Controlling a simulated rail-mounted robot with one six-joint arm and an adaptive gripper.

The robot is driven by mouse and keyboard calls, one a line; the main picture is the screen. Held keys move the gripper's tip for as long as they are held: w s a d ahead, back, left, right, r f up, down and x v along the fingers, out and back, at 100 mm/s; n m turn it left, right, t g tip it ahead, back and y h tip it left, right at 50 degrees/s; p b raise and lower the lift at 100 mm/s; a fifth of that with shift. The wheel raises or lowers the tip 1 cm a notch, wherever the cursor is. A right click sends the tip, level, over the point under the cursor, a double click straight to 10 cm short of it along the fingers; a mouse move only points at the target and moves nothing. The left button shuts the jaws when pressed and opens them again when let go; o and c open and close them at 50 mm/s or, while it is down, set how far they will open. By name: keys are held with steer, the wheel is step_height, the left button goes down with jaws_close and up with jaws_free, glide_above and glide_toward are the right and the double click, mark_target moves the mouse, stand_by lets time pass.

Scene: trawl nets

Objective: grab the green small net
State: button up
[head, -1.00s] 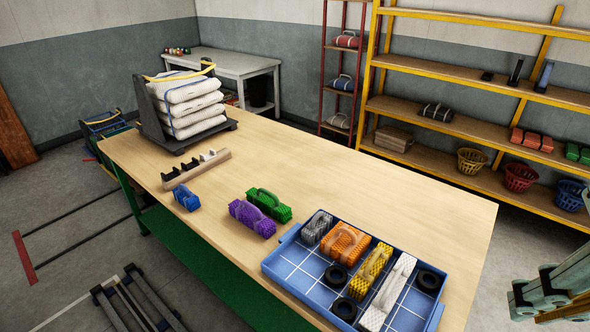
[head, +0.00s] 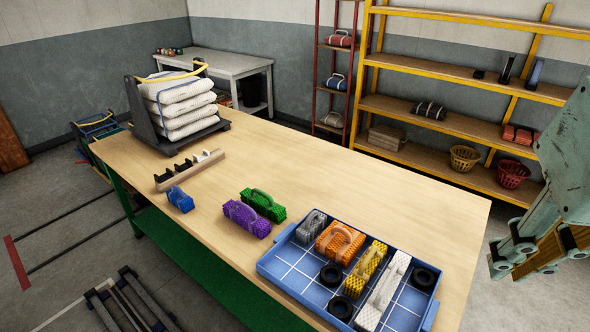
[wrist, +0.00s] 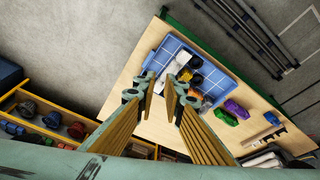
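The green small net (head: 263,206) is a folded bundle with a handle-like loop on top. It lies on the wooden table (head: 420,200), close behind a purple net (head: 246,219) and left of the blue tray. In the wrist view the green net (wrist: 236,109) is right of the tray, apart from my fingers. My gripper (head: 535,262) hangs beyond the table's right edge in the head view, well away from the green net. In the wrist view my gripper (wrist: 161,82) shows two fingers with a gap between them and nothing held.
The blue tray (head: 268,265) holds grey, orange, yellow and white nets and black rings. A small blue net (head: 180,200), a wooden rack (head: 192,172) and a stack of white sacks (head: 182,105) stand farther left. The table's right rear is clear. Yellow shelves (head: 450,122) stand behind.

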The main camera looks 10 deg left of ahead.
steer(key=w+a+f+g, duration=0.1)
steer(key=w+a, duration=0.2)
steer(key=w, duration=0.6)
steer(key=w+a+f, duration=0.2)
steer(key=w, duration=0.6)
steer(key=w+a+f+n+h+b, duration=0.1)
steer(key=w+a+f+n, duration=0.1)
steer(key=w+a+f, duration=0.35)
steer(key=w+a+f+n, duration=0.2)
steer(key=w+a+f, duration=0.1)
steer(key=w+a, duration=0.55)
steer(key=w+a+f+n+h+b, duration=0.1)
steer(key=w+a+f, duration=0.3)
steer(key=w+a, duration=0.3)
steer(key=n+t+b, duration=0.2)
steer(key=n+t, duration=0.2)
steer(key=n, duration=0.4)
glide_toward(261, 192)
step_height(261, 192, up, 3)
steer(key=s+a, duration=0.1)
steer(key=shift+s+a+f+h, duration=0.1)
steer(key=shift+a+f+h, duration=0.05)
steer(key=shift+a+h, duration=0.15)
steer(key=shift+d+f, duration=0.1)
steer(key=shift+b+x, duration=0.45)
steer(key=shift+x, duration=3.8)
